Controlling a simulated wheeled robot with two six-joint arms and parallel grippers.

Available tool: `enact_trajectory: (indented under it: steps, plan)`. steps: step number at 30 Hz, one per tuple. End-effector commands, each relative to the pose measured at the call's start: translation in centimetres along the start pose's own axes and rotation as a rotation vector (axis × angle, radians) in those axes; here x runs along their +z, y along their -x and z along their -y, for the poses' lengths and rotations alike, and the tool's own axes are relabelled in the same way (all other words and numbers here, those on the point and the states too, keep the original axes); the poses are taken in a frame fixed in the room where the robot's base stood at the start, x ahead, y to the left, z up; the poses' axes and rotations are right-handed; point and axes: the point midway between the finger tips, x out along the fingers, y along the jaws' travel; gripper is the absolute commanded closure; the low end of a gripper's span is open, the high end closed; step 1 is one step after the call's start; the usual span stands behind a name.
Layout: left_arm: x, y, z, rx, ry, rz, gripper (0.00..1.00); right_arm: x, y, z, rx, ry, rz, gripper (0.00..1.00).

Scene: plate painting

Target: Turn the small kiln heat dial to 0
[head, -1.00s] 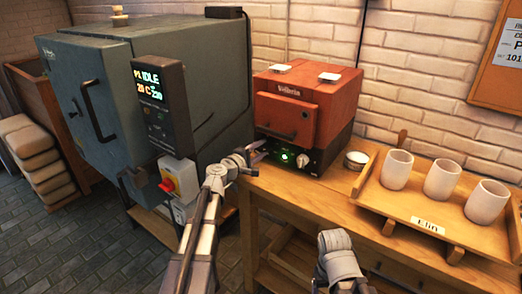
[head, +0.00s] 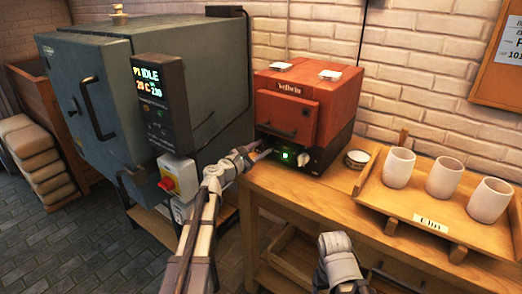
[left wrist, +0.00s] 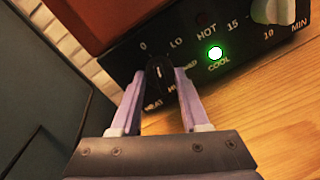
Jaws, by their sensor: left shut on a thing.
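The small kiln (head: 322,105) is red-orange with a black control panel at its base and stands on the wooden bench. In the left wrist view its black heat dial (left wrist: 159,72) sits between my two fingers. Its pale pointer mark points roughly upward, near the "0" and "LO" labels; its exact setting is hard to tell. My left gripper (left wrist: 158,90) is shut on the dial; it also shows at the panel's left end in the head view (head: 264,152). The fingers hide part of the lower labels.
A green light (left wrist: 215,53) labelled "COOL" glows beside the dial, with a white timer knob (left wrist: 272,10) farther right. A large grey kiln (head: 90,90) stands close on the left. A small bowl (head: 357,158) and a tray (head: 400,205) with three cups stand right.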

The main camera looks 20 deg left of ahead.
Motion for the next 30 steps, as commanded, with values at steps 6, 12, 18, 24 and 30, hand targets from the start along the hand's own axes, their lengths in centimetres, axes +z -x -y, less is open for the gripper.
enact_trajectory:
  steps: [6, 12, 18, 24, 30]
  plan:
    - [-0.15, 0.07, 0.19, -0.001, 0.151, 0.01, 1.0, -0.03, -0.41, 0.04, 0.0, 0.0, 0.0, 0.24]
    - [-0.13, 0.08, 0.22, 0.0, 0.248, 0.018, 1.0, -0.03, -0.58, 0.06, 0.0, 0.0, 0.0, 0.24]
    - [-0.12, 0.07, 0.24, 0.001, 0.299, 0.021, 1.0, -0.04, -0.66, 0.06, 0.0, 0.0, 0.0, 0.24]
    - [-0.1, 0.07, 0.25, 0.001, 0.318, 0.023, 1.0, -0.04, -0.68, 0.07, 0.0, 0.0, 0.0, 0.24]
    - [-0.08, 0.07, 0.26, 0.001, 0.32, 0.023, 1.0, -0.04, -0.68, 0.06, 0.0, 0.0, 0.0, 0.24]
